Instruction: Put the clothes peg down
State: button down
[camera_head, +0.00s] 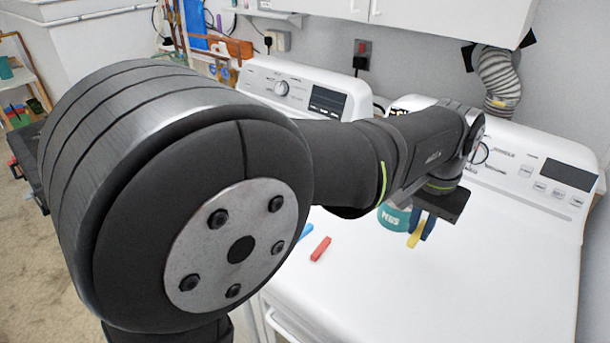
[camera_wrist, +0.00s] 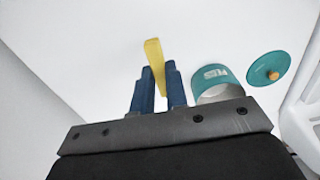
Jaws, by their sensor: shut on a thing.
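A yellow clothes peg (camera_head: 415,239) is held between the blue fingers of my gripper (camera_head: 422,224), over the white machine top. In the wrist view the yellow peg (camera_wrist: 154,52) sticks out past the fingertips of my gripper (camera_wrist: 160,74), which is shut on it. The peg appears close above the surface, but I cannot tell whether it touches it. A red peg (camera_head: 320,248) and a blue peg (camera_head: 306,231) lie on the white top to the left, the blue one partly hidden by my arm.
A teal pot (camera_head: 393,217) labelled for pegs stands just beside my gripper, partly hidden in the head view. Its teal lid (camera_wrist: 268,68) with an orange knob lies apart in the wrist view. The white machine top (camera_head: 455,285) is clear toward the front.

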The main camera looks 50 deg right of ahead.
jog(key=d, duration=1)
send_near(388, 215)
jog(key=d+f, duration=0.1)
jog(key=f, duration=0.1)
jog(key=d+f, duration=0.1)
jog(key=d, duration=0.1)
jog(key=w+d+f, duration=0.1)
jog(key=d+f, duration=0.1)
jog(key=shift+f, duration=0.3)
jog(key=shift+d+f, duration=0.1)
jog(key=shift+f, duration=1.95)
jog(key=shift+f, duration=0.15)
jog(key=shift+f, duration=0.4)
jog(key=c, duration=1.7)
grip_release()
